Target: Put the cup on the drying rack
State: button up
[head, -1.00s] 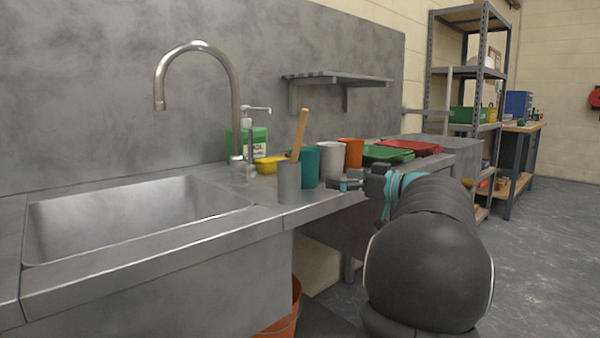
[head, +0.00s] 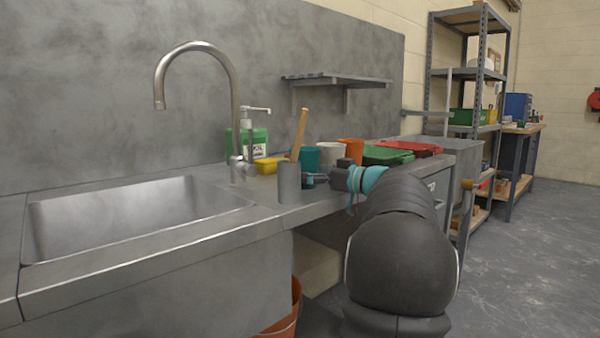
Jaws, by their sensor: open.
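Several cups stand in a row on the steel counter right of the sink: a teal cup (head: 306,156), a white cup (head: 331,153) and an orange cup (head: 351,150). A grey cylindrical holder (head: 289,184) with a wooden-handled tool stands in front of the teal cup. A slatted grey wall shelf (head: 338,78), the only rack-like thing above the counter, looks empty. My gripper (head: 312,180) is open, low over the counter, just right of the grey holder and in front of the teal and white cups. It hides their lower parts; I cannot tell whether it touches either.
The tall curved tap (head: 236,105) rises behind the sink (head: 120,215). A green soap bottle (head: 258,141) and yellow sponge-like item (head: 268,165) stand beside it. Green (head: 386,155) and red (head: 415,148) trays lie beyond the cups. The front counter strip near the sink is clear.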

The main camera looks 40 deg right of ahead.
jog(key=c, duration=1.2)
jog(key=shift+c, duration=0.2)
jog(key=shift+r, duration=0.15)
